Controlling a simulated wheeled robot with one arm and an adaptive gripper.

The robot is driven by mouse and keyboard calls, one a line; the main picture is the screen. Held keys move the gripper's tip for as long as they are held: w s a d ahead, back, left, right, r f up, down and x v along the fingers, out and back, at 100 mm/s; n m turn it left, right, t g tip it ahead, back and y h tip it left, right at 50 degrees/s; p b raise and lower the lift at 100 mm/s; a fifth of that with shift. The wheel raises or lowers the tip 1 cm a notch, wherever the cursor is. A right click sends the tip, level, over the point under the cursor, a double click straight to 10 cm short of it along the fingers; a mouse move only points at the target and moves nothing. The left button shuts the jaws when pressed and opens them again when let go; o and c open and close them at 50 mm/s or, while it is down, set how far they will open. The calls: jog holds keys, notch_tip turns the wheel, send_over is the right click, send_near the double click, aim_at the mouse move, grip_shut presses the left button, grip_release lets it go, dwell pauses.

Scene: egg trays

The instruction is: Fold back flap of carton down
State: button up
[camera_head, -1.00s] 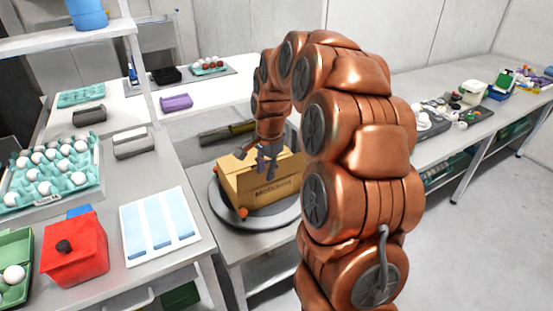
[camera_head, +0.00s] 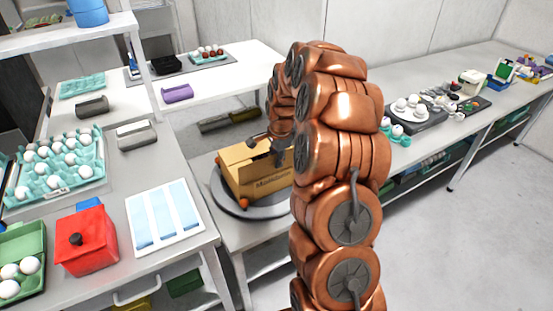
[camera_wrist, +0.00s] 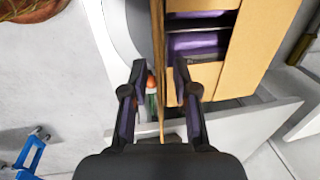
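The brown cardboard carton (camera_head: 262,186) stands on a round grey turntable (camera_head: 226,203) in the head view. In the wrist view I look down into the open carton (camera_wrist: 203,82), with purple-grey contents inside and a flap (camera_wrist: 247,50) spread out on the right. A thin upright cardboard panel (camera_wrist: 158,60) shows edge-on. My gripper (camera_wrist: 160,78) has its two fingers apart, one on each side of this panel's lower end. I see gaps beside the panel, so the fingers do not clamp it. My gripper (camera_head: 270,146) is at the carton's top in the head view, where the arm partly hides the carton.
A side table holds a red box (camera_head: 86,240), a white tray with blue strips (camera_head: 166,216) and a teal egg tray (camera_head: 92,180). A long bench (camera_head: 455,125) with assorted items runs along the right. Grey floor (camera_head: 450,250) is open at the lower right.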

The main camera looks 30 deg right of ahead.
jog(key=shift+w+f, duration=0.15)
jog(key=shift+f, duration=0.9)
jog(key=shift+c, duration=0.3)
grip_shut()
